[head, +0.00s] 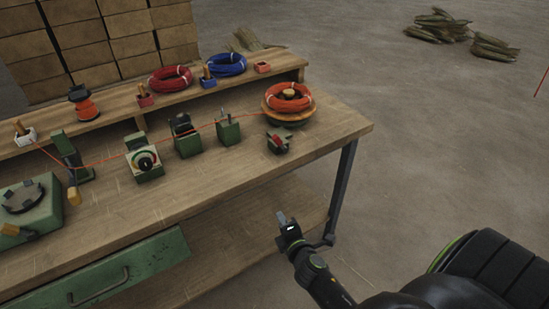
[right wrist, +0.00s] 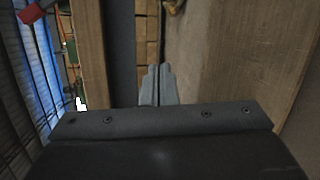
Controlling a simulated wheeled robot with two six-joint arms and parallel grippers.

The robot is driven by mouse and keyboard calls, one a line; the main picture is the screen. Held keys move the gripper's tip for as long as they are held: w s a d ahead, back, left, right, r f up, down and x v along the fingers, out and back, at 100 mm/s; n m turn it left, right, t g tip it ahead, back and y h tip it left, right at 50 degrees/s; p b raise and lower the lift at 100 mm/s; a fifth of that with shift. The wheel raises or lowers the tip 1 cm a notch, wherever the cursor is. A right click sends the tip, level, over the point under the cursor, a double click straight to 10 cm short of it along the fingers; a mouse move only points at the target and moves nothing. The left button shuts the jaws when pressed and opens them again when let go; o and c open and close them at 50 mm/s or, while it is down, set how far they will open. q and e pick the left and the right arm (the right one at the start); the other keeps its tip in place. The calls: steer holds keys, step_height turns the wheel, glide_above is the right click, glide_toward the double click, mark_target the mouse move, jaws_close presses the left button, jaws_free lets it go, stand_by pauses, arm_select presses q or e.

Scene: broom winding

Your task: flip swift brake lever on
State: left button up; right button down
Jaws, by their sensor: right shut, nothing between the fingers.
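The swift (head: 292,117) is a round wooden turntable with an orange-red coil (head: 288,97) on it, near the right end of the workbench. A small dark green device with a red part, which looks like the brake lever (head: 279,140), sits on the bench just in front of the swift. I cannot tell its lever position. My right gripper (head: 282,216) is shut and empty, in front of the bench's right end and apart from the lever. Its closed fingers (right wrist: 158,82) show in the right wrist view. My left gripper is not in view.
The workbench (head: 215,185) has a lower shelf, a dark leg (head: 342,190) and a green drawer (head: 110,275). Green devices (head: 145,163) stand along an orange line left of the swift. Red (head: 170,79) and blue (head: 225,64) coils lie on the raised back shelf.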

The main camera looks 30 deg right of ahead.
mark_target(265, 171)
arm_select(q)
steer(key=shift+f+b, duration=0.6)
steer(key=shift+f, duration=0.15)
arm_select(e)
step_height(265, 171, up, 13)
steer(key=w+a+n+t, duration=0.1)
steer(key=n+t, duration=0.2)
steer(key=n, duration=0.1)
steer(key=shift+w+f+t, duration=0.15)
steer(key=shift+w+t, duration=0.1)
steer(key=shift+t, duration=0.15)
steer(key=shift+w, duration=0.1)
